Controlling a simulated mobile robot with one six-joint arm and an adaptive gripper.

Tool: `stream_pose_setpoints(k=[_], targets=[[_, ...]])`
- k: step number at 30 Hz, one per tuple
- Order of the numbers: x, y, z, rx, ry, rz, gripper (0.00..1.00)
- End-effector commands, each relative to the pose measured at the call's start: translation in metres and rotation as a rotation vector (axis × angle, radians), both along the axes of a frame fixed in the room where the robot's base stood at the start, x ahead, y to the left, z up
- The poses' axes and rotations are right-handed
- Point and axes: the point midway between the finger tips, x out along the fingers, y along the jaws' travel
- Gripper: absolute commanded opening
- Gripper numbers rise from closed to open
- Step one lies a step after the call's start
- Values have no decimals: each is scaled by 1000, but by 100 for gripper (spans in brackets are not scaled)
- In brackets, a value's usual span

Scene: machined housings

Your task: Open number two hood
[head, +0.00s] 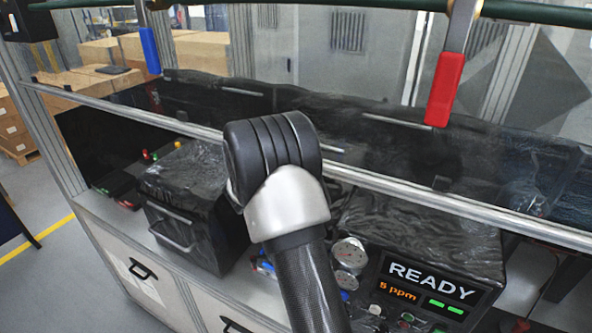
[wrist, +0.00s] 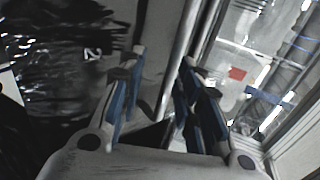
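A long dark glossy hood or cover (head: 290,105) spans the bench in the head view, with a silver rail (head: 455,199) along its front and short silver bars on it. I can read no hood number there. In the wrist view a small white mark (wrist: 93,54), like an N or a 2 on its side, shows on a dark glossy surface. My gripper (wrist: 163,56) has two blue-padded fingers spread apart. A silver bar (wrist: 182,45) runs between or beyond them; I cannot tell if it is touched. My arm hides the gripper in the head view.
A black box with a silver handle (head: 172,230) stands left below the rail. A machine with a READY display (head: 428,284) and gauges (head: 349,254) stands right. A red handle (head: 445,90) and a blue handle (head: 150,50) hang above. Free floor (head: 35,281) is at left.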

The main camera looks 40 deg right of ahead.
Motion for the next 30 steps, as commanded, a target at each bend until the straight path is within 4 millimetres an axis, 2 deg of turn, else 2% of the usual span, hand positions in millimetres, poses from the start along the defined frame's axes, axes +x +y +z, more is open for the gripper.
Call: stream_pose_setpoints(k=[1, 6, 12, 18, 30], targets=[[-2, 12, 6, -1, -2, 4, 32], [-14, 45, 19, -2, -3, 5, 32], [-24, 71, 29, -3, -4, 3, 32], [-28, 79, 32, -4, -4, 0, 32], [-28, 79, 32, -3, -3, 0, 32]])
